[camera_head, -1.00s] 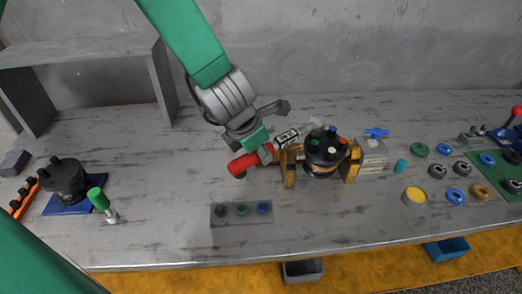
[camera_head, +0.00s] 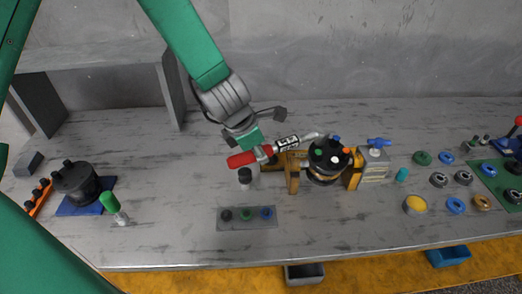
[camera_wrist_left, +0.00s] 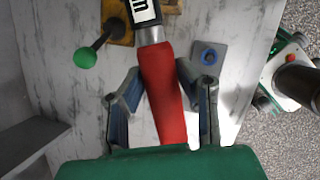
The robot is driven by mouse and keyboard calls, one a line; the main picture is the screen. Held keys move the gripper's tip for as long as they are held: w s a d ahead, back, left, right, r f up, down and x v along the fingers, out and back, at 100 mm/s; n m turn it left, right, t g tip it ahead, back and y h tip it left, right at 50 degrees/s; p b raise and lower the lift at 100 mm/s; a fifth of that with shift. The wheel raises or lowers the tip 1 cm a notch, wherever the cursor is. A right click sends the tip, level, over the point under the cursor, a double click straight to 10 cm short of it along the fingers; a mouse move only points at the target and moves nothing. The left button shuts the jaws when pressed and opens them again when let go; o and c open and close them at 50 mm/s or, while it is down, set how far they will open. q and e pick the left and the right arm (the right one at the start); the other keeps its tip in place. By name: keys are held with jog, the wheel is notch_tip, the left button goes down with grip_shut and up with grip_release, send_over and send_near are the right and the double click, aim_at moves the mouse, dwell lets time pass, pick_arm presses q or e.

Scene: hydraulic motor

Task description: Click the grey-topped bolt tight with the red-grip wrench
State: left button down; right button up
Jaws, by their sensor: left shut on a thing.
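The red-grip wrench (camera_head: 242,159) has a silver shaft with a black-and-white display. My left gripper (camera_head: 262,152) is shut on its red grip, which also shows between the fingers in the left wrist view (camera_wrist_left: 163,92). The wrench lies nearly level above the table, its head reaching the top left of the black motor (camera_head: 326,172). I cannot tell which bolt, if any, the head sits on; the grey-topped bolt is not clearly made out. My right gripper is not in view.
A yellow bracket (camera_head: 292,178) holds the motor, beside a beige block with a blue valve handle (camera_head: 378,142). A grey button plate (camera_head: 247,224) lies in front. Several rings lie at right.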

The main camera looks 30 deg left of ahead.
pick_arm(q)
jog(key=shift+s+a+f, duration=0.1)
jog(key=shift+f, duration=0.1)
jog(key=shift+w+a+r+m+h+p, duration=0.2)
jog(key=shift+w+a+m+p, duration=0.45)
jog(key=shift+p, duration=0.45)
jog(key=shift+w+a+r+m+h+p, duration=0.15)
jog(key=shift+w+a+m+p, duration=0.5)
jog(key=shift+p, duration=0.4)
jog(key=shift+a+g, duration=0.1)
jog(key=shift+g, duration=0.2)
jog(key=w+p, duration=0.1)
jog(key=w+a+m+p, duration=0.2)
jog(key=p, duration=0.1)
jog(key=shift+r+g, duration=0.3)
jog(key=shift+w+a, duration=0.1)
dwell(0.4)
